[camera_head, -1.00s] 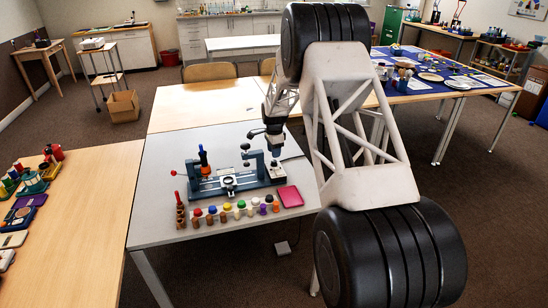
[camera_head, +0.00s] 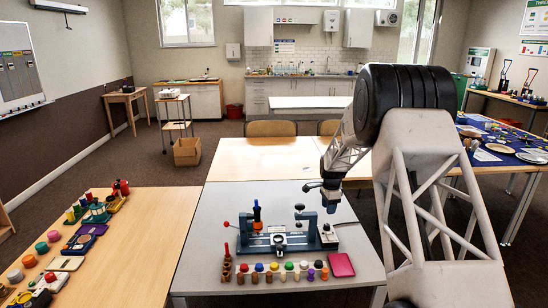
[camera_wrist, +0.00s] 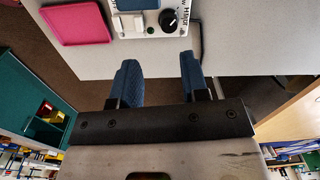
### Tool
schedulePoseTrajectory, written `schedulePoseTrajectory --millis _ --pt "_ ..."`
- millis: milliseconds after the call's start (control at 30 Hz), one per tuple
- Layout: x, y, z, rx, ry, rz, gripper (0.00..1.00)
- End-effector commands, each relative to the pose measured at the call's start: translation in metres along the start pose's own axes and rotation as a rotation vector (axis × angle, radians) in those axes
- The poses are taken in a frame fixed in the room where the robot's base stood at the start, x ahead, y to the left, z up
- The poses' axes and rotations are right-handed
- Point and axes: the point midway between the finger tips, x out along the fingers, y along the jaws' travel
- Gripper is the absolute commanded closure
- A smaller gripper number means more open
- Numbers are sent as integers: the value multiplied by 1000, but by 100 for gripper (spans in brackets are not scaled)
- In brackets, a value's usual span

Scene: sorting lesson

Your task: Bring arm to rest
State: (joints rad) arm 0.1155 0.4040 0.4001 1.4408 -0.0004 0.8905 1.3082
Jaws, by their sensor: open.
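My gripper (camera_head: 329,200) shows small in the head view, above the right end of a blue bench device (camera_head: 290,239) on the grey table (camera_head: 225,205). In the wrist view my gripper (camera_wrist: 159,76) has its two blue fingers spread apart with nothing between them. Behind the fingers lie the bare grey tabletop (camera_wrist: 150,58) and its edge. The device's white control box (camera_wrist: 150,22) with a black knob is at the top of that view. The gripper looks clear of the device.
A pink tray (camera_head: 341,265) lies at the device's front right; it also shows in the wrist view (camera_wrist: 76,22). Several coloured pegs (camera_head: 275,270) stand in a row before the device. A wooden table (camera_head: 150,225) with objects is at left.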

Motion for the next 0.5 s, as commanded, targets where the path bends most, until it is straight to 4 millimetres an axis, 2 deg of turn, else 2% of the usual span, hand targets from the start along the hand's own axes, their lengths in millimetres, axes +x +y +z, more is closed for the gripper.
schedulePoseTrajectory --millis 167,500 --pt "-37 22 12 -71 5 -15 59" --pt "-110 85 39 -248 17 -40 59"
